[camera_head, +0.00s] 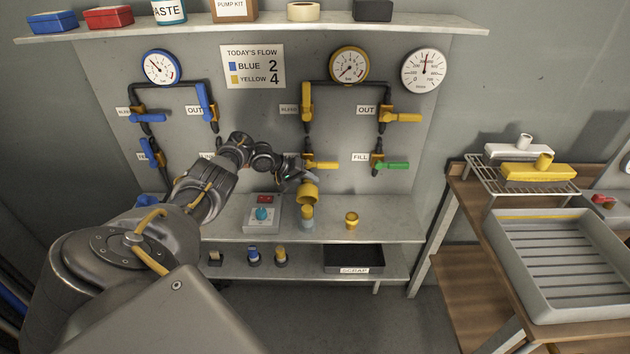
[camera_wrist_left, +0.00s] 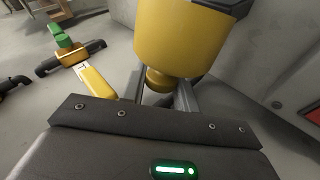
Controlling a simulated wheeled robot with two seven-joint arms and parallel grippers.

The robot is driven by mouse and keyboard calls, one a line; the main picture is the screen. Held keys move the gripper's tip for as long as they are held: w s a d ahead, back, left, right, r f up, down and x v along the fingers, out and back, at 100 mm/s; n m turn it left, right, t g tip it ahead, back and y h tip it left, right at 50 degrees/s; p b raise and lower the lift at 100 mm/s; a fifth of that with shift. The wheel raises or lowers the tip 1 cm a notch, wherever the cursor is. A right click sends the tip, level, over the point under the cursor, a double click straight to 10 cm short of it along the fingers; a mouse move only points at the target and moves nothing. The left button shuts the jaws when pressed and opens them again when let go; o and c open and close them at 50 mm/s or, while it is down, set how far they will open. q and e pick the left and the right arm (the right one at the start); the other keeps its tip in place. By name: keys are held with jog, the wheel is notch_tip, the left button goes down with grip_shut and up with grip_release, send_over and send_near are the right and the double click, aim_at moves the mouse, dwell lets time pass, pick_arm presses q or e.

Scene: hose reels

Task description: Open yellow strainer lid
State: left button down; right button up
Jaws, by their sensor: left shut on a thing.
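The yellow strainer (camera_head: 308,194) is a short yellow cylinder low on the yellow pipework in the head view. In the left wrist view the yellow cylinder (camera_wrist_left: 182,38) fills the top middle, with a small round yellow knob (camera_wrist_left: 157,80) on its near end. My left gripper (camera_head: 303,178) reaches it from the left, and its fingers (camera_wrist_left: 161,93) are shut on the knob, one on each side. The fingers are hard to make out in the head view. I see no gap between lid and body. My right gripper is not in view.
A yellow-handled valve (camera_head: 322,165) sits just above the strainer, and a green-handled valve (camera_head: 392,165) is to the right. On the shelf (camera_head: 385,230) below stand a yellow-topped fitting (camera_head: 307,216), a small yellow cup (camera_head: 351,220) and a switch box (camera_head: 262,214).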

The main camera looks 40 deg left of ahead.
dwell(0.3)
pick_arm(q)
jog(key=c, duration=1.1)
grip_release()
jog(key=p+v, duration=0.2)
jog(key=v, duration=0.8)
jog(key=shift+s+a+r, duration=0.2)
jog(key=shift+s+r, duration=0.05)
